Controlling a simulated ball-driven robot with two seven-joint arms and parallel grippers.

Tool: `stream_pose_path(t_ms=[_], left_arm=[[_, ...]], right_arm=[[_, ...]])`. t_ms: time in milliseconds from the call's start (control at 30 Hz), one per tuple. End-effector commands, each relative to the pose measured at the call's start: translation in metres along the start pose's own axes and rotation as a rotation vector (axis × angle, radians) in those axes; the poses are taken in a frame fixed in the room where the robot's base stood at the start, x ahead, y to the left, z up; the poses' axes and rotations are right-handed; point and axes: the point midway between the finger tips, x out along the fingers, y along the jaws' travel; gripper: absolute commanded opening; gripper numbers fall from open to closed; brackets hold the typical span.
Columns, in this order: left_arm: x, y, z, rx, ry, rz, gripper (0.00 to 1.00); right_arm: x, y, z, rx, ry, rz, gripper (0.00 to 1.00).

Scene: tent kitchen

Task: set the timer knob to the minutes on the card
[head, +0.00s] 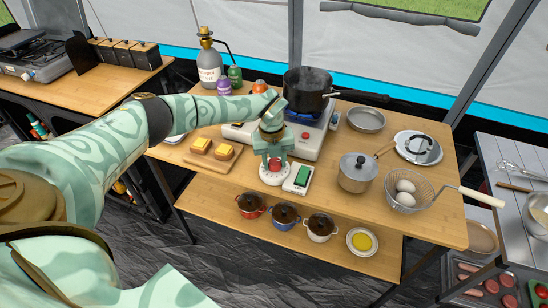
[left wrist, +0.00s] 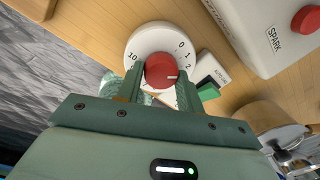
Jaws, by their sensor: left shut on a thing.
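The timer is a round white dial (head: 272,179) near the front edge of the middle table, with a red knob (left wrist: 160,70) at its centre. In the left wrist view, 10, 0, 1 and 2 are readable on the dial (left wrist: 150,37); fingers hide other numbers. The knob's pale mark points right and slightly down, just past the 2. My left gripper (head: 273,160) comes down from above and is shut on the red knob, one finger on each side. I cannot make out a card with minutes. My right gripper is out of view.
A white block with a green top (head: 299,179) stands close right of the dial. A stove (head: 308,138) with a black pot (head: 306,90) is behind. A bread board (head: 212,155) lies left. A lidded saucepan (head: 357,173) and an egg basket (head: 408,190) stand right.

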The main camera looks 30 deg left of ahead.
Motion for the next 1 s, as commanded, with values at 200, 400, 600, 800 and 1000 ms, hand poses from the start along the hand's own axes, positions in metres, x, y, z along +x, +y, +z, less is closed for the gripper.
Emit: stream_pose_path(t_ms=[200, 400, 600, 800, 1000], left_arm=[[-0.0021, 0.0001, 0.001, 0.187, 0.009, -0.001, 0.14], [-0.0013, 0.0006, 0.0013, 0.327, 0.017, -0.001, 0.14], [-0.0008, 0.0006, 0.0014, 0.418, 0.023, -0.002, 0.14], [-0.0005, 0.001, 0.0016, 0.464, 0.026, -0.001, 0.14], [-0.0005, 0.001, 0.0017, 0.476, 0.026, -0.001, 0.14]], right_arm=[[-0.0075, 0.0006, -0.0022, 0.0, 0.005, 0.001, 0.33], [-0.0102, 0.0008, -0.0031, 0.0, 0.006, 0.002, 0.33], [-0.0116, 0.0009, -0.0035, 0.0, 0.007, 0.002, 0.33], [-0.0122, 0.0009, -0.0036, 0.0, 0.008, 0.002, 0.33], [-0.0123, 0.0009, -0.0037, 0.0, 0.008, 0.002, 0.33]])
